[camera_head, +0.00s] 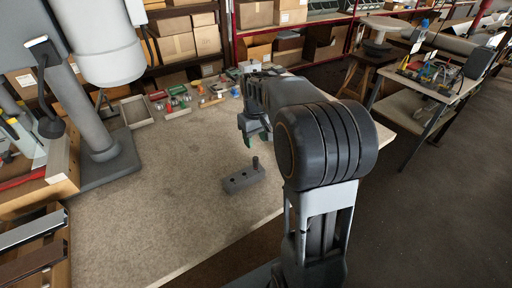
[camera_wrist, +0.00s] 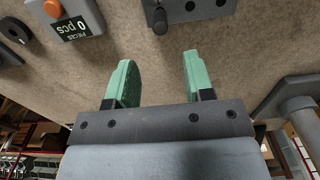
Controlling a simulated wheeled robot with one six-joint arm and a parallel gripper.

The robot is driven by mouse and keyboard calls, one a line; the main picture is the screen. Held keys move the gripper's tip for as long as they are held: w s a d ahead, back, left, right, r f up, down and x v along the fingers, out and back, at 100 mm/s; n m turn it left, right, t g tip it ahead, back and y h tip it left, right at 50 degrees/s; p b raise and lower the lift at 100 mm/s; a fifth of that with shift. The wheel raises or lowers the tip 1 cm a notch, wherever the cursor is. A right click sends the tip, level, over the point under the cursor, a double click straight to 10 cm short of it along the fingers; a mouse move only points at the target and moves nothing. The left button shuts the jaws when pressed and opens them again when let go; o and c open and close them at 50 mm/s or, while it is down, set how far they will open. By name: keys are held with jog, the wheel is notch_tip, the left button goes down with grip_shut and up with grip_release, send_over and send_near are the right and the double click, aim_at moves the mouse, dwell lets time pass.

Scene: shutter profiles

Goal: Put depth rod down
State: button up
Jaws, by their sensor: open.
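A short dark rod (camera_head: 256,162), which I take to be the depth rod, stands upright at one end of a grey block with holes (camera_head: 238,182) on the workbench. In the wrist view the rod (camera_wrist: 160,20) and the block (camera_wrist: 207,10) show at the top edge, the block partly cut off. My gripper (camera_wrist: 158,58) has green fingers spread apart with nothing between them. The rod is beyond the fingertips and apart from them. In the head view my gripper (camera_head: 252,127) is above the bench behind the block, partly hidden by my arm.
Trays (camera_head: 137,111) and small parts line the bench's back. A large grey machine (camera_head: 100,125) stands at the left. The bench (camera_head: 165,215) around the block is clear.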

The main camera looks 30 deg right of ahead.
jog(key=s+a+t, duration=0.2)
jog(key=s+a, duration=0.2)
jog(key=s, duration=0.4)
jog(key=s+a+m+t, duration=0.1)
jog(key=s+a+t, duration=0.1)
jog(key=s+a, duration=0.3)
jog(key=s, duration=0.3)
jog(key=shift+a, duration=0.2)
jog(key=shift+c, duration=0.5)
